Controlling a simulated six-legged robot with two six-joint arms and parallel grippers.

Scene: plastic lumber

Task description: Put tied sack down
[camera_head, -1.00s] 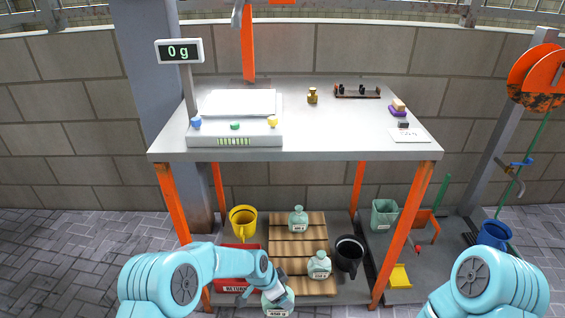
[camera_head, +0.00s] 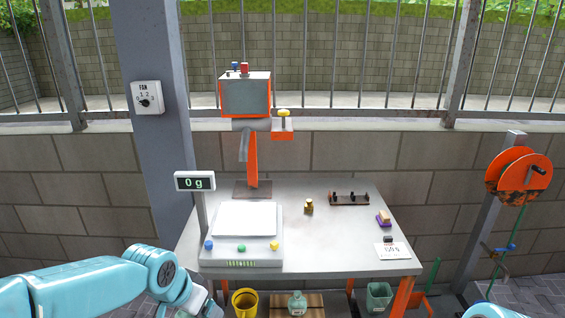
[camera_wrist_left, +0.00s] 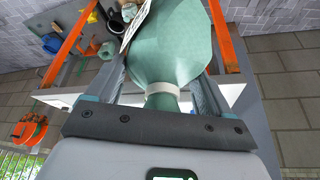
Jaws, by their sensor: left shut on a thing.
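My left gripper (camera_wrist_left: 160,92) is shut on the neck of a pale green tied sack (camera_wrist_left: 172,42), just by its white tie band, in the left wrist view. In the head view my left gripper (camera_head: 200,304) is low at the left, in front of the table's front left corner and below the scale; the held sack is mostly cut off or hidden there. Another tied sack (camera_head: 297,303) stands on the wooden pallet under the table. My right gripper is out of view.
The scale (camera_head: 241,253) on the table (camera_head: 330,255) has an empty pan, and its display (camera_head: 194,182) reads 0 g. A brass weight (camera_head: 308,206), a dark rack (camera_head: 349,199) and a card (camera_head: 393,250) lie to the right. The table's front middle is clear.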

